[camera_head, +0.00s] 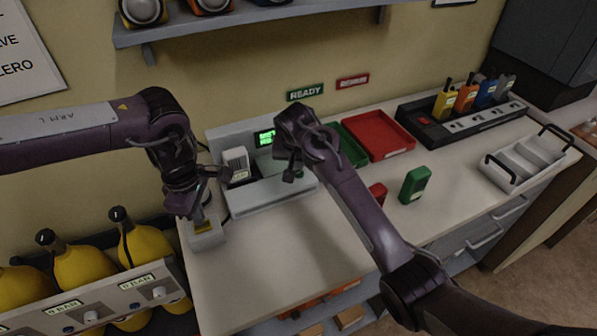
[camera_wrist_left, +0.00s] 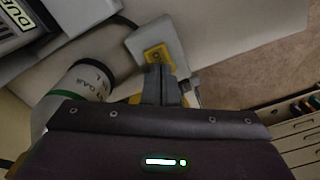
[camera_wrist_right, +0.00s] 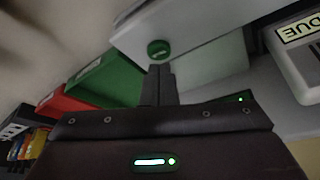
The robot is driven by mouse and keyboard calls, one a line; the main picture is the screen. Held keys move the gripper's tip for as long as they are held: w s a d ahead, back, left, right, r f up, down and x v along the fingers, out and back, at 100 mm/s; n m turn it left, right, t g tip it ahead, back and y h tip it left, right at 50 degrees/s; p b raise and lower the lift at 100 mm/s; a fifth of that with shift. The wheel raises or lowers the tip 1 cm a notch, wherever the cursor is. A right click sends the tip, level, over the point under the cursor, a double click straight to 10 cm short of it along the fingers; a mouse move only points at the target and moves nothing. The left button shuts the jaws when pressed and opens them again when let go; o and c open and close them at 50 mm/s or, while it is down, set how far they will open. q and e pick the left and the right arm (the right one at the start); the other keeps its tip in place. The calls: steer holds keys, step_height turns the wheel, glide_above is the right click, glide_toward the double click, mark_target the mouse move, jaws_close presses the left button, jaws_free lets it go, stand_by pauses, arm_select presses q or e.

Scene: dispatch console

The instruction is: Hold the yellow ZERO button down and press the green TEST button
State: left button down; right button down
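The yellow ZERO button (camera_wrist_left: 157,53) sits on a small grey box (camera_head: 207,238) at the console's left. My left gripper (camera_head: 203,214) points down over that box; its fingers (camera_wrist_left: 163,72) are shut, empty, and their tips overlap the button's near edge. I cannot tell whether they press it. The green TEST button (camera_wrist_right: 158,48) is round, on the grey console face (camera_wrist_right: 195,38). My right gripper (camera_head: 290,178) is in front of the console; its fingers (camera_wrist_right: 159,72) are shut and empty, tips just below the button in the right wrist view. Contact is not clear.
The console has a lit green screen (camera_head: 265,138) and a white block (camera_head: 236,163). A red tray (camera_head: 378,135) and green tray (camera_head: 347,146) lie behind my right arm. The front counter is clear.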

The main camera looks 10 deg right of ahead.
arm_select(q)
steer(key=shift+f, duration=0.95)
stand_by(0.3)
arm_select(e)
steer(key=shift+f, duration=0.75)
stand_by(0.7)
steer(key=shift+r, duration=0.1)
step_height(320, 180, up, 7)
stand_by(0.7)
